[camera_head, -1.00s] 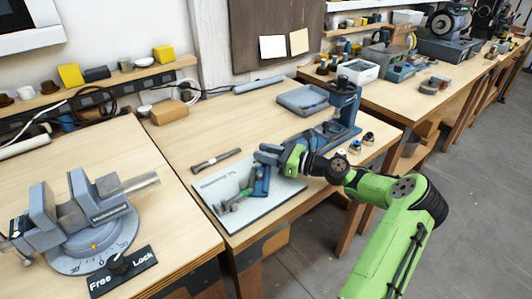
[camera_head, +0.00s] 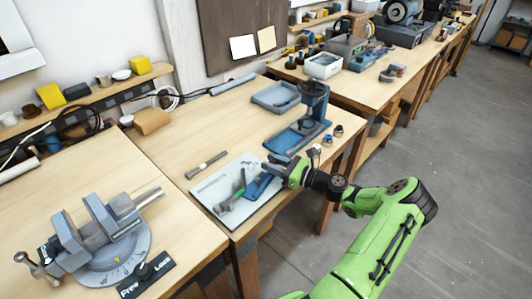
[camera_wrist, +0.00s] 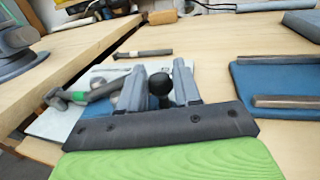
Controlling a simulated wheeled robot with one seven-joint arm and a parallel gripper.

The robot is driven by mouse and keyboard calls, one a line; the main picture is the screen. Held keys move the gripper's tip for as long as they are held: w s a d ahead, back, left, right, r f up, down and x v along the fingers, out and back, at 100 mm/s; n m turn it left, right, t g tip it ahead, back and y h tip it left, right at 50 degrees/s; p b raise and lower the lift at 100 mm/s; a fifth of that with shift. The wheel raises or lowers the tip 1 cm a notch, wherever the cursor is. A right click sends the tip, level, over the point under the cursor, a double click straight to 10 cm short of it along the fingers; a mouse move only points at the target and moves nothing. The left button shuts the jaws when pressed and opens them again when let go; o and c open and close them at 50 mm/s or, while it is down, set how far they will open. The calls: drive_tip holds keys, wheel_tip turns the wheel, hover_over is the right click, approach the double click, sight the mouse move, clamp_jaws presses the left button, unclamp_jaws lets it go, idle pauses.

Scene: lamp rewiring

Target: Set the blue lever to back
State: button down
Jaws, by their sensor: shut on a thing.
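The blue lever unit shows as a blue base (camera_head: 262,187) on the pale mat (camera_head: 213,190) in the head view. My gripper (camera_head: 273,170) is low at the right side of this base. In the wrist view, a black ball knob (camera_wrist: 160,84) stands between the two grey fingers of my gripper (camera_wrist: 160,88). The fingers are shut on the lever at its knob. Part of the blue base shows left of the fingers. The lever's shaft and any position marks are hidden or too small to read.
A dark bar-like tool (camera_head: 206,165) lies behind the mat. The blue drill press (camera_head: 310,110) stands right of my gripper. A vise (camera_head: 100,240) sits on the left bench.

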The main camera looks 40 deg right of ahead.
drive_tip(key=shift+s+a+p, duration=0.15)
drive_tip(key=shift+s+p, duration=0.45)
drive_tip(key=shift+s, duration=0.35)
drive_tip(key=shift+f, duration=0.1)
drive_tip(key=c, duration=0.9)
unclamp_jaws()
drive_tip(key=shift+a, duration=0.1)
drive_tip(key=shift+s+d, duration=0.2)
drive_tip(key=v, duration=1.5)
drive_tip(key=shift+s, duration=0.15)
